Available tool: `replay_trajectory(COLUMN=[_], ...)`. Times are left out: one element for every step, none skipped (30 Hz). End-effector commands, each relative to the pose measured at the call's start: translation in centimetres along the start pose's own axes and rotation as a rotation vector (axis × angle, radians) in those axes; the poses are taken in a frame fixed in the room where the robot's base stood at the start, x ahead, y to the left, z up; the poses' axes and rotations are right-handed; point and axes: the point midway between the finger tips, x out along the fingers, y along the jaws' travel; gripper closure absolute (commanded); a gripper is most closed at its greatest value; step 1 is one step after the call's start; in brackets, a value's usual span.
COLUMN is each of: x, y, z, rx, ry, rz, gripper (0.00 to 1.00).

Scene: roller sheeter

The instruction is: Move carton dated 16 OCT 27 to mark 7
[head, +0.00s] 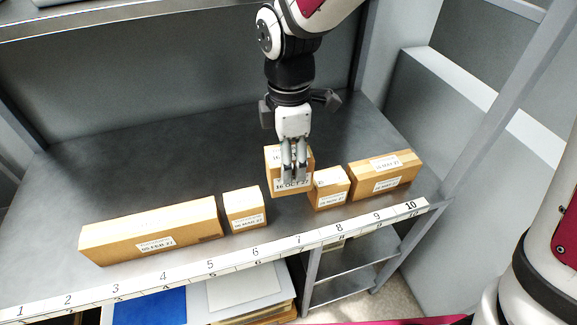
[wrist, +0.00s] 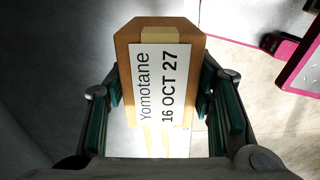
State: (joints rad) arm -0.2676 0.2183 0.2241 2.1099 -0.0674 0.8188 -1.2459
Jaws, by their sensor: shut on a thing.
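The carton dated 16 OCT 27 (head: 273,172) is a brown box with a white label. My gripper (head: 294,178) is shut on it from above. In the wrist view the carton's label (wrist: 160,85) reads "Yomotane 16 OCT 27", with a finger on each side. In the head view the carton is behind the part of the strip between marks 6 and 8, roughly in line with mark 7 (head: 302,240). Its lower edge shows higher in the picture than its neighbours' lower edges. I cannot tell whether it is lifted or standing farther back.
A small carton (head: 245,208) stands to the left, with a long carton (head: 150,230) beyond it. A small carton (head: 331,188) is close on the right, then a longer one (head: 385,174). The numbered strip (head: 210,274) runs along the front edge. The shelf behind is bare.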

Motion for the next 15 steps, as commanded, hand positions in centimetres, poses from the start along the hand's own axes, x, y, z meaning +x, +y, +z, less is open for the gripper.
replay_trajectory(x=[1.6, 2.0, 2.5, 2.8, 3.0, 3.3, 3.5, 3.6, 3.8, 4.0, 4.3, 4.9, 5.4, 6.0, 6.7], y=[1.2, 1.5, 1.8, 2.0, 2.2, 2.4, 2.5, 2.6, 2.6, 2.7, 2.6, 2.6, 2.6, 2.5, 2.5], z=[0.2, 0.3, 0.4, 0.4, 0.4, 0.5, 0.5, 0.5, 0.5, 0.5, 0.5, 0.5, 0.5, 0.5, 0.5], rx=[-0.015, -0.025, -0.035, -0.042, -0.049, -0.057, -0.061, -0.065, -0.068, -0.07, -0.072, -0.073, -0.074, -0.075, -0.075], ry=[0.001, 0.001, 0.001, 0.001, 0.001, 0.002, 0.002, 0.002, 0.002, 0.001, 0.001, 0.001, 0.001, 0.0, 0.0], rz=[0.001, 0.001, 0.001, 0.002, 0.002, 0.002, 0.002, 0.002, 0.002, 0.001, 0.0, -0.002, -0.003, -0.005, -0.003], gripper=[0.82, 0.82, 0.82, 0.82, 0.82, 0.82, 0.82, 0.82, 0.82, 0.82, 0.82, 0.82, 0.82, 0.82, 0.82])
